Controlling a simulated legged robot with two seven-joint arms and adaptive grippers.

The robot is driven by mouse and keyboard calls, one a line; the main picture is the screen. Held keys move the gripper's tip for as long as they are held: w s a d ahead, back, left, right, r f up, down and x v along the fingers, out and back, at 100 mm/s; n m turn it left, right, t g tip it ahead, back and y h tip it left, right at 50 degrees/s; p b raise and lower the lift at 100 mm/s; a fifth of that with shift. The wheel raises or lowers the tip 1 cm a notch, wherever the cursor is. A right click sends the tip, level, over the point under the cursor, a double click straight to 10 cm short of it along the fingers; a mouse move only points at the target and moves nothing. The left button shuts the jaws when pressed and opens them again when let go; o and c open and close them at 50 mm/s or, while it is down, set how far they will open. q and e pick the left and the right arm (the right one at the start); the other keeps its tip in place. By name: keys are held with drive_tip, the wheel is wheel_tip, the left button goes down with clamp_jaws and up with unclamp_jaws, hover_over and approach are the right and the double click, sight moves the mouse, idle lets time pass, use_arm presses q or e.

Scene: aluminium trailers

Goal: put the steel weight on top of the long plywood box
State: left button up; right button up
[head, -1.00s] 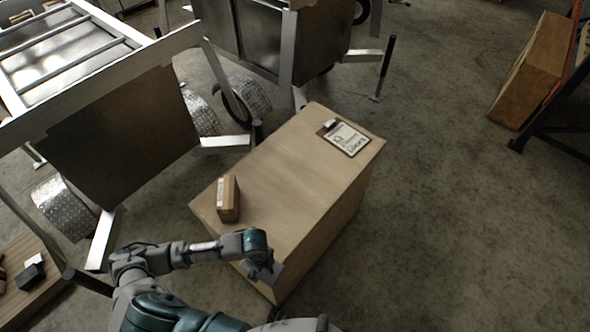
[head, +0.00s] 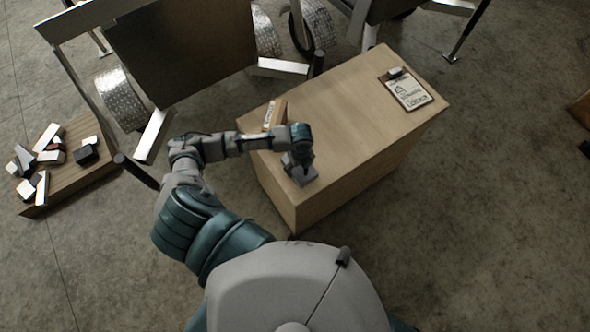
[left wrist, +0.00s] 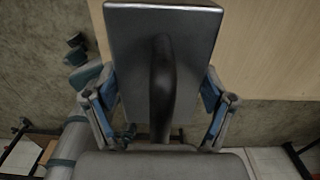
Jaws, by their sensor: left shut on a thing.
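The steel weight (head: 304,175) is a grey metal block with a dark handle. My left gripper (head: 298,160) is shut on it. In the left wrist view the weight (left wrist: 195,25) fills the upper middle, its handle between the fingers of my left gripper (left wrist: 160,92). The long plywood box (head: 335,120) stands on the floor in front of me. Its pale top (left wrist: 270,50) shows behind the weight in the left wrist view. The weight appears over the top near its near corner; I cannot tell whether it touches. My right gripper is out of view.
A small brown carton (head: 279,112) is on the box top behind my left forearm. A clipboard (head: 407,92) lies at the far right end. The middle of the top is bare. A wooden platform (head: 85,182) with several small blocks lies left. Aluminium trailers (head: 180,50) stand behind.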

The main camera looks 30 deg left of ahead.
use_arm(q)
drive_tip(key=w, duration=0.2)
drive_tip(key=w+a, duration=0.1)
drive_tip(key=w, duration=0.1)
drive_tip(key=shift+a+f, duration=0.1)
drive_tip(key=shift+f, duration=1.8)
drive_tip(key=o, duration=1.7)
drive_tip(key=shift+s, duration=0.15)
wheel_tip(320, 180, up, 12)
drive_tip(key=shift+p, duration=0.35)
drive_tip(key=shift+f, duration=0.1)
